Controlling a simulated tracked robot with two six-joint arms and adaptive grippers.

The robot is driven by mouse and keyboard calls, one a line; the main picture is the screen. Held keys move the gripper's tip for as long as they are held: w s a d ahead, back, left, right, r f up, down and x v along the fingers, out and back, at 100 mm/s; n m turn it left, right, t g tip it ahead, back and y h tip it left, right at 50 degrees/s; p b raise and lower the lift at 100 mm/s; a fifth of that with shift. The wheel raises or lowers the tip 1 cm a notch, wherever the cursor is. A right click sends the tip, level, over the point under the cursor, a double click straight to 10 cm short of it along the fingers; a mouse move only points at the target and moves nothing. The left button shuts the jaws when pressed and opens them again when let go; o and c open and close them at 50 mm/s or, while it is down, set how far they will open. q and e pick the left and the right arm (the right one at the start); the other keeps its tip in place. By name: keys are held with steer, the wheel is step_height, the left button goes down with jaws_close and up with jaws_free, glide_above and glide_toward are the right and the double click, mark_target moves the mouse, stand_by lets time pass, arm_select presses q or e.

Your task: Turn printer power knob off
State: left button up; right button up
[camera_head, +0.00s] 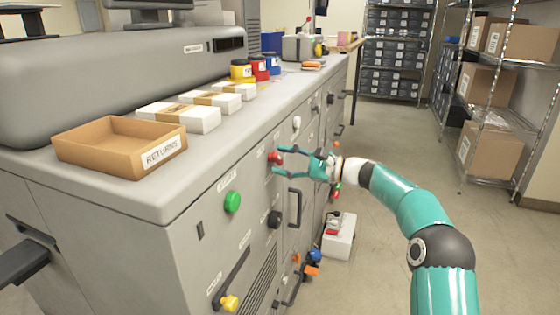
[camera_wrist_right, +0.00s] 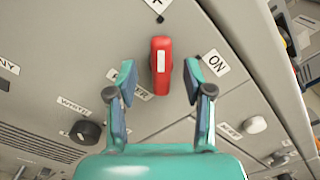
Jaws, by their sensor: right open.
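The red knob (camera_head: 274,157) is on the front panel of the long grey machine (camera_head: 200,165). In the right wrist view the red knob (camera_wrist_right: 161,70) has a white stripe and stands about upright in the picture. An "ON" label (camera_wrist_right: 215,62) is to its right. Another label at the top edge is partly cut off, and one below is partly hidden by a finger. My right gripper (camera_head: 278,160) is open, its fingertips on either side of the red knob, with visible gaps in the wrist view (camera_wrist_right: 160,70). My left gripper is not in view.
A green button (camera_head: 232,202), a black knob (camera_head: 274,219) and a handle (camera_head: 295,208) are near on the panel. A "RETURNS" tray (camera_head: 165,152) and white boxes (camera_head: 180,117) sit on top. A white box (camera_head: 339,243) stands on the floor.

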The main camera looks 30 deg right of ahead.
steer(key=v, duration=1)
steer(key=shift+s+d, duration=0.2)
steer(key=shift+s, duration=0.1)
steer(key=w+a+f+g+h, duration=0.1)
steer(key=a+f, duration=0.2)
steer(key=f, duration=0.4)
steer(key=w+a+f+g+h, duration=0.1)
steer(key=a+f+g, duration=0.1)
steer(key=f, duration=0.5)
steer(key=s+a+f+n+g+h, duration=0.1)
steer(key=s+a+f+g+h, duration=0.25)
steer(key=f, duration=0.75)
steer(key=s+a+f+n+g+y, duration=0.1)
steer(key=s+a+f+g, duration=0.1)
steer(key=s+a+f, duration=0.65)
steer(key=s+a+f+n+g+h, duration=0.2)
steer(key=s+a+f+n, duration=0.5)
steer(key=s, duration=0.4)
steer(key=s+a+f+n+g+h, duration=0.2)
steer(key=s+a+f+n+g, duration=0.1)
steer(key=s+a+f+n, duration=0.5)
steer(key=s+a+p+v, duration=0.1)
steer(key=p+v, duration=0.7)
steer(key=s+a+r+p+v, duration=0.1)
steer(key=p+v, duration=0.7)
steer(key=p, duration=0.1)
steer(key=shift+a+r+m+t, duration=0.25)
steer(key=shift+a+m+t, duration=0.05)
steer(key=shift+t, duration=0.05)
